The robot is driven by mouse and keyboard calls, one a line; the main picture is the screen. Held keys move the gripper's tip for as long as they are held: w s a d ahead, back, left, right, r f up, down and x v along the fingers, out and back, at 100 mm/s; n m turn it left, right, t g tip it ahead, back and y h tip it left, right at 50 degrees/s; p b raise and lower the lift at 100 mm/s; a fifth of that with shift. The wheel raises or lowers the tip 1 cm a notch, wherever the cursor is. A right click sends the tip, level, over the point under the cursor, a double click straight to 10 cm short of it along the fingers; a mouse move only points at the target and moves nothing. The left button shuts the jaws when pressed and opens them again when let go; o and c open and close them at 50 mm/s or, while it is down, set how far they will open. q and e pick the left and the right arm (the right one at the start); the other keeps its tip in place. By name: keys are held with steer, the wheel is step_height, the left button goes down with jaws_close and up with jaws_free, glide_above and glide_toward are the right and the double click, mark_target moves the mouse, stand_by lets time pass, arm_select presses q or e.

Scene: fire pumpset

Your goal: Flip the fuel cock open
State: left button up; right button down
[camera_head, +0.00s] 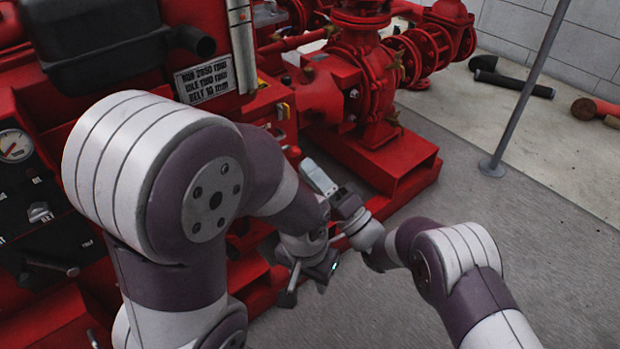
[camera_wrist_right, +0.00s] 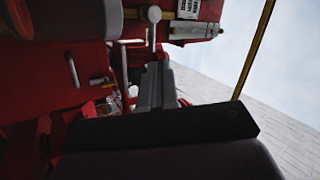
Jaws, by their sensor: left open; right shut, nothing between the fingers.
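I cannot surely pick out the fuel cock. A small yellow-and-dark fitting (camera_head: 283,111) shows on the red pumpset below the sign in the head view, and a small brass-coloured fitting (camera_wrist_right: 98,81) shows left of my right fingers in the right wrist view; I cannot tell whether either is the cock. My right gripper (camera_head: 308,166) is shut and empty, in front of the red machine; its closed fingers (camera_wrist_right: 156,68) point toward the machinery in the wrist view. My left gripper (camera_head: 306,283) is open and empty, lower down, beside the red base frame.
My left arm hides much of the engine side. A dark tank (camera_head: 95,40), a sign (camera_head: 203,80) and a gauge (camera_head: 14,146) surround it. Red pump piping (camera_head: 365,85) stands behind.

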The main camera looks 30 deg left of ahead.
steer(key=shift+a+r, duration=0.3)
steer(key=shift+w+r+n+g+p, duration=0.15)
steer(key=shift+n+g+p, duration=0.2)
steer(key=shift+n, duration=0.25)
